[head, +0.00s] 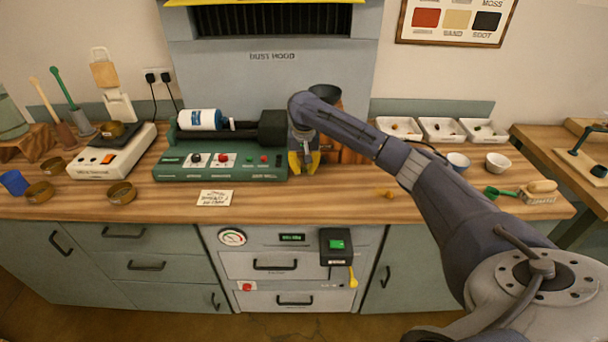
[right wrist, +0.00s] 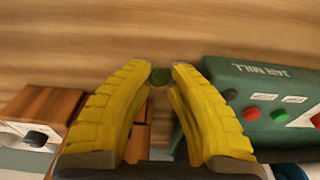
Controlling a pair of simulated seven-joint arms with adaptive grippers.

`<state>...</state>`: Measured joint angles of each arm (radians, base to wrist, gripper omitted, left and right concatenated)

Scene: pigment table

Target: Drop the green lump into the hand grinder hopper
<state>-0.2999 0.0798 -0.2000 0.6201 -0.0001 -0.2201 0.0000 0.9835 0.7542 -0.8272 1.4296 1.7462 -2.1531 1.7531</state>
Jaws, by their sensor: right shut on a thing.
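My right gripper (head: 304,163) has yellow fingers and is above the worktop, just right of the green jar mill. In the right wrist view the fingertips (right wrist: 160,74) are closed on a small dark green lump (right wrist: 160,77). In the head view the lump cannot be made out. The hand grinder shows as a dark hopper (head: 325,93) and a brown wooden body (head: 357,150), behind and to the right of the gripper. My right arm hides much of it. The gripper is in front of the hopper, not over it. My left gripper is not in view.
The jar mill (head: 222,172) is close at the left. Three white trays (head: 441,130) with small lumps stand at the back right. A paper note (head: 214,198) lies at the front.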

